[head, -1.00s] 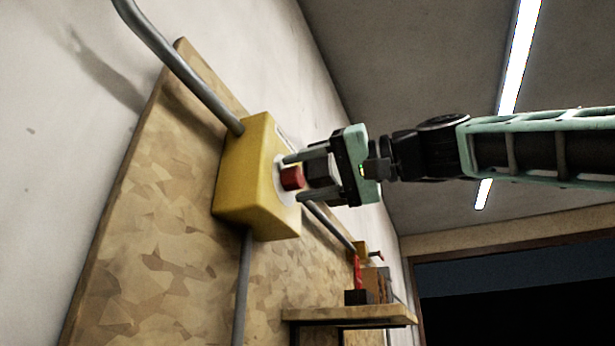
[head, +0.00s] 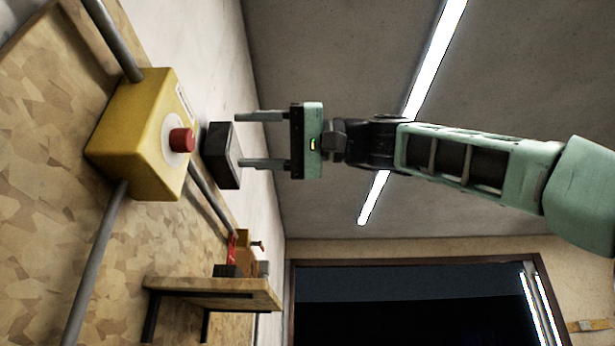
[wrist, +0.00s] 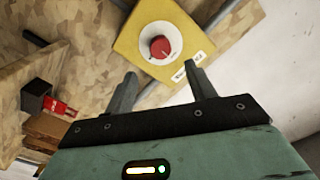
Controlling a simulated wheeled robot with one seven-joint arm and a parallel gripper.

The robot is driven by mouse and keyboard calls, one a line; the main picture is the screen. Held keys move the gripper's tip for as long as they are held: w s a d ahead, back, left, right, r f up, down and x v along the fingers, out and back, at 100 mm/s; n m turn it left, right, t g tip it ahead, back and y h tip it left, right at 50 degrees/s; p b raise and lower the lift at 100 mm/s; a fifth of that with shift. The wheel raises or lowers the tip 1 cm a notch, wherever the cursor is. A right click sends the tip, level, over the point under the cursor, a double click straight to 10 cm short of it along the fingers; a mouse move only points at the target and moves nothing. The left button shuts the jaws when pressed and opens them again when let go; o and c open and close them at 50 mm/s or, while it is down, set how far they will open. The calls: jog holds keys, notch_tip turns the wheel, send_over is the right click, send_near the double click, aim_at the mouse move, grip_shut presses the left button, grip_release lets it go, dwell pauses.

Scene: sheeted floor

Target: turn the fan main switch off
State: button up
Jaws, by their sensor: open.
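A yellow switch box (head: 120,120) is mounted on the wood-chip board at the left of the head view. A red knob (head: 182,140) sticks out of its round white plate. In the wrist view, the knob (wrist: 160,47) and yellow box (wrist: 150,72) are ahead, with a partly legible white label on the box. My gripper (head: 238,140) is open and empty, its fingers pointing at the box with a clear gap before the knob. In the wrist view, my fingertips (wrist: 161,74) sit apart, below the knob and to either side of it.
A black box (head: 222,155) appears between my fingertips and the knob in the head view; its depth is unclear. Grey conduits (head: 96,270) run from the switch box. A wooden shelf (head: 215,290) holds a red and dark item lower down. A dark opening (head: 400,305) is at lower right.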

jog(key=d+b, duration=0.2)
jog(key=d, duration=0.6)
jog(key=shift+s+d, duration=0.15)
jog(key=shift+s, duration=0.15)
